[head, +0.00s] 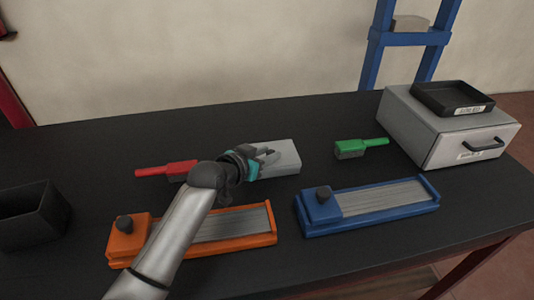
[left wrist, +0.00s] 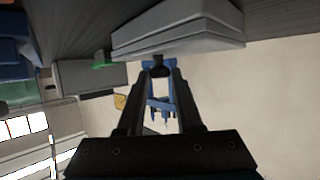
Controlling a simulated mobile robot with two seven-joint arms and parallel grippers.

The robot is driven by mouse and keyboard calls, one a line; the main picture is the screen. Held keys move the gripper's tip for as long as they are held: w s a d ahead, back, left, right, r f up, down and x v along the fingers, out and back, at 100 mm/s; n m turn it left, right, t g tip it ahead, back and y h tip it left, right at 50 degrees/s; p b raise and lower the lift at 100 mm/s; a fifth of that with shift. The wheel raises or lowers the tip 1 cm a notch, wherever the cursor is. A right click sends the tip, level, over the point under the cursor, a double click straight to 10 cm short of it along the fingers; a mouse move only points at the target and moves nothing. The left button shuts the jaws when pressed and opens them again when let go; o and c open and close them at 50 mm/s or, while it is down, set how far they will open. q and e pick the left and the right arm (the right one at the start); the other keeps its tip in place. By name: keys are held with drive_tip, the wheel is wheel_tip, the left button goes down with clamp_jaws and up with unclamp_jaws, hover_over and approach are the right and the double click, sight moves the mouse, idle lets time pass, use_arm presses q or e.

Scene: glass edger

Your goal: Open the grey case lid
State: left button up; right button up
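The grey case (head: 284,152) lies flat on the dark table, with its lid apparently shut. In the left wrist view the case (left wrist: 185,32) fills the top middle, and a seam runs along its side. My left gripper (head: 268,154) is at the left part of the case and hides some of it. In the left wrist view my left gripper (left wrist: 160,70) has its fingers apart, with a small dark tab or knob between the tips at the case's edge. I cannot tell whether they touch it. My right gripper is not in view.
A red-handled brush (head: 165,170) lies left of the case, a green brush (head: 361,147) right. An orange tray (head: 125,243) and a blue tray (head: 320,208) lie in front. A drawer box (head: 408,133) bears a black tray (head: 452,98). A black bin (head: 32,217) stands left.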

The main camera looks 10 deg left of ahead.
use_arm(q)
clamp_jaws()
idle(1.0)
